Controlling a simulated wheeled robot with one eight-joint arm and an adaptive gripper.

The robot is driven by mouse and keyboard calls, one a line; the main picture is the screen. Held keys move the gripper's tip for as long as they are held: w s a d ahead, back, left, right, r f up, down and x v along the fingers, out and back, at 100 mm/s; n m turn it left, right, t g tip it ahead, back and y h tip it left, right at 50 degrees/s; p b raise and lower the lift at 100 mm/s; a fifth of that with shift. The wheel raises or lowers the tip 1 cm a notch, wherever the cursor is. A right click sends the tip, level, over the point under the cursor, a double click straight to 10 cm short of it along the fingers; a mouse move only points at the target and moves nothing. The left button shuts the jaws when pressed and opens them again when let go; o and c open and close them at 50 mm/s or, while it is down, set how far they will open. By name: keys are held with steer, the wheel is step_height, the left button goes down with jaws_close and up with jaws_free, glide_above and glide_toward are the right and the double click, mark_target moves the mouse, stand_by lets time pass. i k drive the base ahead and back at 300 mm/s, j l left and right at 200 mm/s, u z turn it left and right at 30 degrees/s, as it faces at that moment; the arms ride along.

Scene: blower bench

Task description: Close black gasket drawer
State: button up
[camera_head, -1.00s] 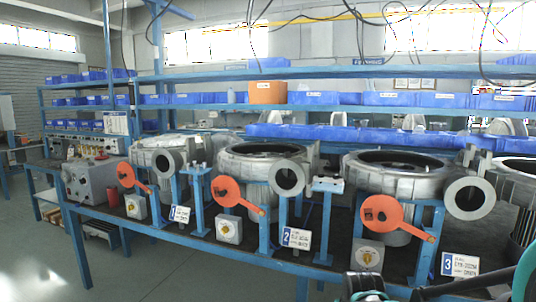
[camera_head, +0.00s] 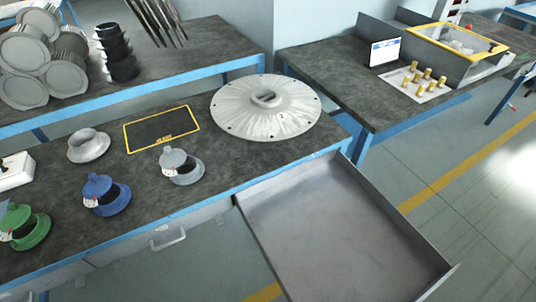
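A wide, shallow grey metal drawer (camera_head: 345,235) is pulled far out from under the front edge of the dark-topped workbench (camera_head: 235,165). It looks empty, with low side walls and a front wall at the lower right. I see no black gasket and no label on it, so I cannot tell if this is the black gasket drawer. Left of it, a bench front with a pale handle (camera_head: 168,238) looks flush with the bench. My gripper is not in view.
On the bench stand a round metal cover (camera_head: 266,106), a yellow-framed black mat (camera_head: 162,128), and grey (camera_head: 181,166), blue (camera_head: 106,195) and green (camera_head: 23,227) flanged parts. A second bench (camera_head: 400,95) stands at right. Floor right of the drawer is clear.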

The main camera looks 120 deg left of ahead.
mark_target(325, 232)
steer(key=l+u, duration=0.1)
steer(key=u, duration=0.3)
steer(key=l+u, duration=0.1)
steer(key=u, duration=0.3)
steer(key=k+l+u, duration=0.1)
steer(key=u, duration=0.3)
steer(key=l+u, duration=0.1)
steer(key=u, duration=0.3)
steer(key=k+u, duration=0.1)
steer(key=u, duration=0.35)
steer(key=k+l+u, duration=0.1)
steer(key=u, duration=1.55)
steer(key=l+u, duration=0.1)
steer(key=u, duration=0.3)
steer(key=i+l+u, duration=0.1)
steer(key=u, duration=0.3)
steer(key=l+u, duration=0.2)
steer(key=u, duration=0.2)
steer(key=k+l+z, duration=0.15)
steer(key=k+l, duration=0.4)
